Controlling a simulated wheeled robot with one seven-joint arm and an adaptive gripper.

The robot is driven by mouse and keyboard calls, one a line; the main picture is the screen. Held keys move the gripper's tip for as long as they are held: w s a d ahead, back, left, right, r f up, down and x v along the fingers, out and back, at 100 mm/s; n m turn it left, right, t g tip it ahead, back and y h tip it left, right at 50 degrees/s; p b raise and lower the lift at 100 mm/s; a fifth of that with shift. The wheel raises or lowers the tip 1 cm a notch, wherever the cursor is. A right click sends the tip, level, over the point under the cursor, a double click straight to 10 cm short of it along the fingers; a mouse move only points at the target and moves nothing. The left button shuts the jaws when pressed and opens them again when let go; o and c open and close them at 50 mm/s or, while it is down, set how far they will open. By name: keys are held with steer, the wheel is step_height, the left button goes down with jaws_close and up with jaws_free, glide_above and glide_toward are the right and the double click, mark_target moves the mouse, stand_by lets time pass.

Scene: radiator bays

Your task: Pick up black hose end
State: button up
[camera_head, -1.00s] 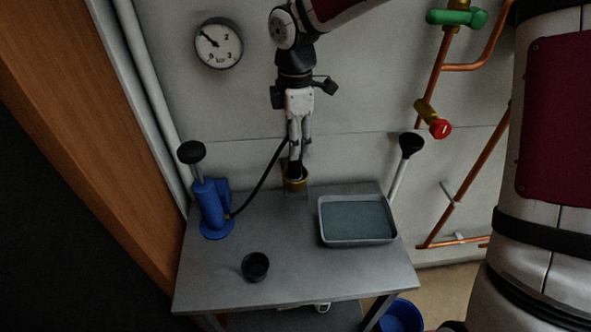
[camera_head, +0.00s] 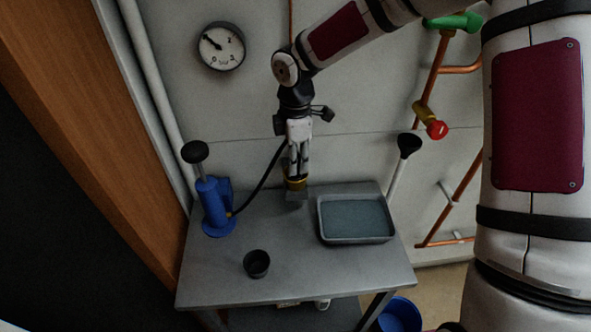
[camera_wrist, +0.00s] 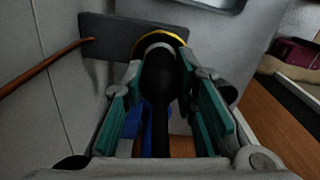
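The black hose end (camera_wrist: 158,75) stands between the teal pads of my gripper (camera_wrist: 160,68) in the wrist view, with narrow dark gaps beside it. Whether the pads touch it is hard to tell. It sits at a brass-yellow ring (camera_head: 296,184) on a grey block (camera_head: 297,195) at the table's back edge. My gripper (camera_head: 297,172) points down right above the ring in the head view, fingers apart around the hose end, which they mostly hide. The black hose (camera_head: 262,182) curves from the blue pump (camera_head: 215,205) up to my gripper.
A grey tray (camera_head: 356,238) lies right of the block on the grey table (camera_head: 215,280). A black cup (camera_head: 257,264) stands at the front. A black funnel (camera_head: 408,144) and copper pipes (camera_head: 437,222) are at the right. The wall is close behind; the table's middle is clear.

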jaws_close()
